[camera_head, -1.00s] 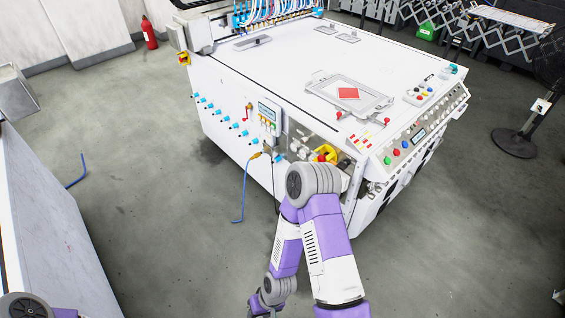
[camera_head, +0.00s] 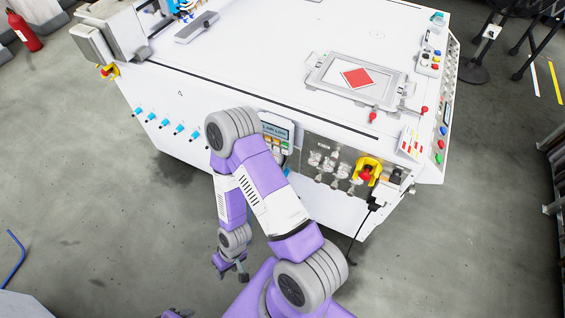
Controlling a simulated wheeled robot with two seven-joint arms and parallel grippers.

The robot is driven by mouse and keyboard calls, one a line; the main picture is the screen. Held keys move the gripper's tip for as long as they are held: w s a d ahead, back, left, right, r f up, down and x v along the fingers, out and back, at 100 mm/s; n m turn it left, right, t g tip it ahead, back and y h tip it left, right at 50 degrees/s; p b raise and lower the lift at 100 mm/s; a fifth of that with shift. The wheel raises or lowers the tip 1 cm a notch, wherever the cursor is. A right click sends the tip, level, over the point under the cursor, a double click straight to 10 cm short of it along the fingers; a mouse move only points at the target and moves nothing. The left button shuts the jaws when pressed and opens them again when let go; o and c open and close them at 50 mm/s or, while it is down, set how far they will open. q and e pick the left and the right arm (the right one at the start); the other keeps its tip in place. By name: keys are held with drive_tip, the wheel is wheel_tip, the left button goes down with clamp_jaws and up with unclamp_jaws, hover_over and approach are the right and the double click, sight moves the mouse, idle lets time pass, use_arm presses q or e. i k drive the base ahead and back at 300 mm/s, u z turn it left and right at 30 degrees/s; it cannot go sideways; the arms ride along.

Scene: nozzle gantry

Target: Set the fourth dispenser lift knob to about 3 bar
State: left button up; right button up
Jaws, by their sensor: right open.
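The white dispensing machine (camera_head: 220,75) fills the middle of the head view. Its near side has a panel (camera_head: 310,142) with several small metallic regulators and gauges (camera_head: 333,166). Labels and readings are too small to read, so I cannot tell which is the fourth dispenser lift knob. My right arm crosses in front of the machine's side and hides part of it. My right gripper (camera_head: 230,272) hangs low over the floor, open and empty, pointing down and well apart from the panel.
A red emergency button on a yellow mount (camera_head: 367,172) sits right of the regulators, above a black cable. A keypad box with a display (camera_head: 277,130) and a row of blue fittings (camera_head: 165,125) lie left. Grey floor (camera_head: 120,230) is clear in front.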

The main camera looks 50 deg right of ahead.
sight(318, 179)
drive_tip(key=i, duration=1)
drive_tip(key=z, duration=2.7)
